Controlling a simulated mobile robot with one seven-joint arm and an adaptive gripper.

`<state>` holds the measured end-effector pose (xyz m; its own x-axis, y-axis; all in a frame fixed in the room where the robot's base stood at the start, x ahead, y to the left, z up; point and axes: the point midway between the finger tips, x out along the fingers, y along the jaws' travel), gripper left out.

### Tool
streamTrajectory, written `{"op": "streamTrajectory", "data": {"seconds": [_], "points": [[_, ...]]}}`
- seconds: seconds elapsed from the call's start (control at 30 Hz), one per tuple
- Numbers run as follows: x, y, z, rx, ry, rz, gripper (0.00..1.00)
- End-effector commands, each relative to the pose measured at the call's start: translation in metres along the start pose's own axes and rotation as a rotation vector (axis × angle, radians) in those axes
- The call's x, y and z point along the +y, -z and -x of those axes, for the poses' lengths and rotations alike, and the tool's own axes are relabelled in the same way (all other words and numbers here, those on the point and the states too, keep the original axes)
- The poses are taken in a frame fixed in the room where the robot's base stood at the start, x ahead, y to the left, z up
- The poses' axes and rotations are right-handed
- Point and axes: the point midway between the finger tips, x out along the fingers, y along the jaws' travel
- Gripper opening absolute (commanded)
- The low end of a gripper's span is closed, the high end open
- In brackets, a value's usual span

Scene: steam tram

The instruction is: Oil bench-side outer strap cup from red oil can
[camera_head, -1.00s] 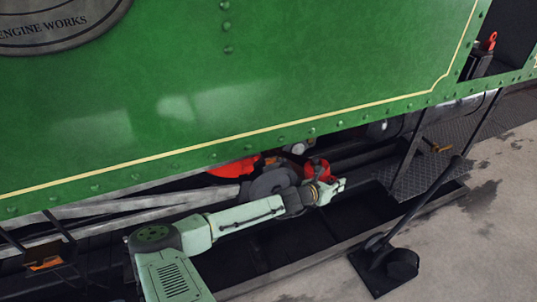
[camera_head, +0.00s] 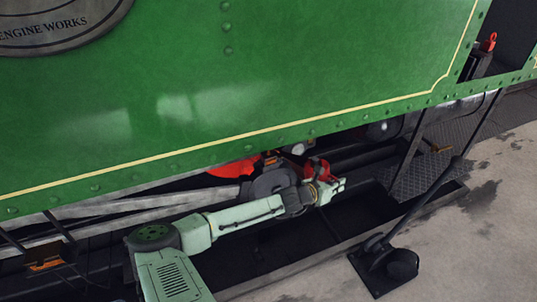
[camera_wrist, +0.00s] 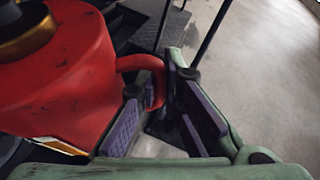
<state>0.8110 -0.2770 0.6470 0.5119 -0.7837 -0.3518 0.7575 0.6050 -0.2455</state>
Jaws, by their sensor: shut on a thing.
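The red oil can (camera_head: 316,169) is at my gripper under the tram's green side, by the rods. In the wrist view, the can's red body (camera_wrist: 60,85) and dark, brass-ringed top (camera_wrist: 22,30) fill the left. My gripper (camera_wrist: 155,118) is shut on the can's red loop handle (camera_wrist: 152,68), between its purple-padded fingers. In the head view my gripper (camera_head: 333,188) is small, beside the can. I cannot make out the strap cup or the can's spout tip; the arm and can cover part of the rod gear.
The green side panel (camera_head: 250,80) overhangs the work area closely. Rods (camera_head: 150,205) and a red part (camera_head: 234,167) lie beneath it. A dark pit (camera_head: 270,250) runs below. A black lever stand (camera_head: 390,265) is at right, on otherwise open floor (camera_head: 480,240).

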Motion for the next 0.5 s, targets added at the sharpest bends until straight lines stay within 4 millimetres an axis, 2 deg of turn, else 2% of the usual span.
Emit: {"op": "streamTrajectory", "data": {"seconds": [0.03, 0.5], "points": [[-0.001, -0.006, 0.002, -0.004, 0.004, 0.003, 0.0], [-0.005, -0.023, 0.008, -0.012, 0.03, 0.065, 0.0]]}}
